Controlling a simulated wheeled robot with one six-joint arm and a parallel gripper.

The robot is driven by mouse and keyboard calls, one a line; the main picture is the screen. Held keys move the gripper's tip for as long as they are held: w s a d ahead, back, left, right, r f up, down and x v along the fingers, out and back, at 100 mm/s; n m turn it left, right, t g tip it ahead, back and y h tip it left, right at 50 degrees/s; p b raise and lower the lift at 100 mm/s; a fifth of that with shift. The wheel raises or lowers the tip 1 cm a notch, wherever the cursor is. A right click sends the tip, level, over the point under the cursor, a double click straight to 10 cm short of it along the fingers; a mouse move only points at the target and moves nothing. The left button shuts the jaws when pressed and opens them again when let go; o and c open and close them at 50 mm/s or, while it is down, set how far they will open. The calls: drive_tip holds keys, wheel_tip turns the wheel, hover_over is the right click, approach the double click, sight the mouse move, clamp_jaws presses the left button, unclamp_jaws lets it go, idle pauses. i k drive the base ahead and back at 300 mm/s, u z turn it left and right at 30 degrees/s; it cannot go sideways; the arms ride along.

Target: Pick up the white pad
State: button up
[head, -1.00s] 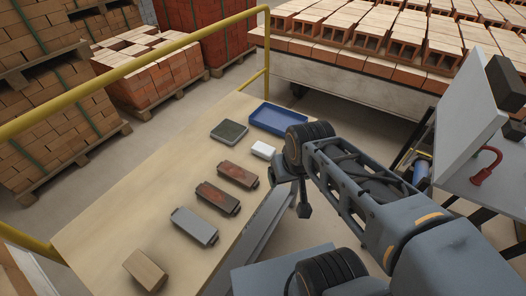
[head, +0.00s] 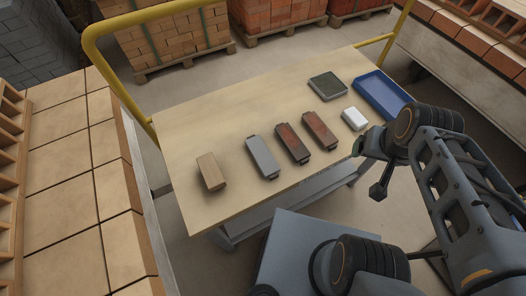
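The white pad (head: 354,118) is a small white block lying flat on the light wooden table top (head: 230,125), near its right edge, just left of the blue tray. My gripper (head: 377,192) is a small dark shape at the end of my arm, off the table's front right edge and below the white pad in the picture. It is apart from the pad. Its fingers are too small and dark to tell whether they are open or shut.
The blue tray (head: 383,95) looks empty. A dark green-grey pad (head: 327,86) lies behind the white pad. Two red-brown blocks (head: 320,130) (head: 292,143), a grey block (head: 262,157) and a wooden block (head: 211,172) lie leftward. A yellow rail (head: 200,8) runs behind the table.

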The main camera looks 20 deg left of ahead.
sight(354, 118)
drive_tip(key=z, duration=1.75)
drive_tip(key=i, duration=0.85)
drive_tip(key=u, duration=3)
